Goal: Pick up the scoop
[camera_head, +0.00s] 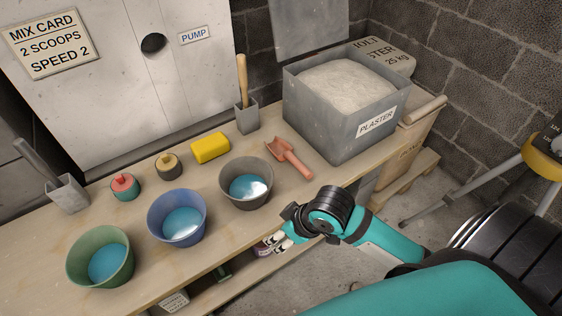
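The scoop (290,157) is pinkish red and lies on the wooden bench, between the grey bucket (247,193) and the plaster bin (345,137). Its bowl points to the back left and its handle to the front right. My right arm comes in from the right, and its gripper (271,243) is at the bench's front edge, below and in front of the scoop and apart from it. The fingers are small and partly hidden by the wrist, so I cannot tell whether they are open. My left gripper is out of view.
Blue (160,226) and green (75,268) buckets with blue liquid stand to the left. A yellow sponge (210,148), two small pots and two tool holders are behind. A wooden roller (424,110) lies right of the bin. Bare bench surrounds the scoop's handle.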

